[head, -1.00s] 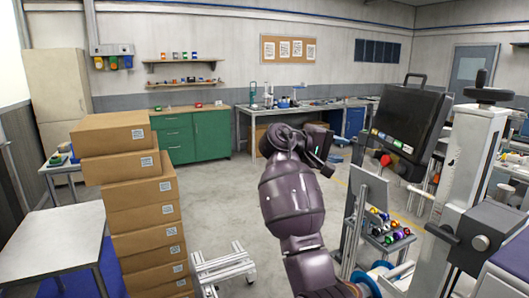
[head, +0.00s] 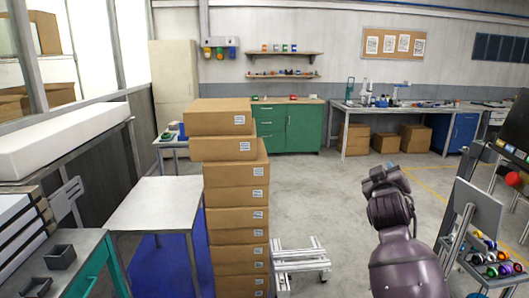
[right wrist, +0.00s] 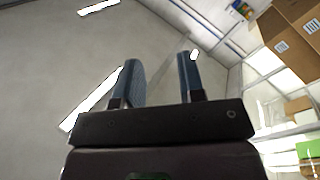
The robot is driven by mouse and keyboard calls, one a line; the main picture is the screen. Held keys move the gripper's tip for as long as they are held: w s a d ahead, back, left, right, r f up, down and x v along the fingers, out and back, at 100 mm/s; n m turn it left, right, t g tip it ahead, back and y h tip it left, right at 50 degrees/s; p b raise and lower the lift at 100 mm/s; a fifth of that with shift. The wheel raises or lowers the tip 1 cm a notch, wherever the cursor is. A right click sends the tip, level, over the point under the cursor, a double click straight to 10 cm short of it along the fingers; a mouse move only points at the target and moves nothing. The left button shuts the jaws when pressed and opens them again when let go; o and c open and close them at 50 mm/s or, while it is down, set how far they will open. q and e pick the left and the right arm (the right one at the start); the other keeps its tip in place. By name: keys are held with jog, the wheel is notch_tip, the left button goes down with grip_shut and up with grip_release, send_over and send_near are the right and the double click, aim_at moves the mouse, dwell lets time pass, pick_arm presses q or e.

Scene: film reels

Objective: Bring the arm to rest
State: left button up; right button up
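My right arm (head: 405,235) rises from the bottom right of the head view, with its wrist end held up in front of the open floor. In the right wrist view my right gripper (right wrist: 160,78) has its two blue-grey fingers spread apart with nothing between them. The fingertips point toward the room and touch nothing. My left arm and gripper are in neither view.
A tall stack of cardboard boxes (head: 238,215) stands left of my right arm, beside a white-topped table (head: 155,203). A low metal frame (head: 300,258) sits between stack and arm. A rack with coloured spools (head: 488,252) is close on the right. The floor behind is clear.

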jog(key=s+a+f+y, duration=0.2)
jog(key=s+f+y, duration=0.1)
jog(key=s+f, duration=0.65)
jog(key=s+a+f+y, duration=0.2)
jog(key=s+f+y, duration=0.3)
jog(key=f, duration=0.8)
jog(key=s+d+f+m+g+h, duration=0.1)
jog(key=s+f+g, duration=0.2)
jog(key=s+f, duration=0.6)
jog(key=s+f+m+g, duration=0.1)
jog(key=s+f+g, duration=0.2)
jog(key=s+f, duration=0.6)
jog(key=s, duration=0.5)
jog(key=shift+s+d+f+h+b, duration=0.3)
jog(key=shift+s+d+h, duration=0.05)
jog(key=shift+s+h, duration=0.05)
jog(key=shift+d, duration=0.1)
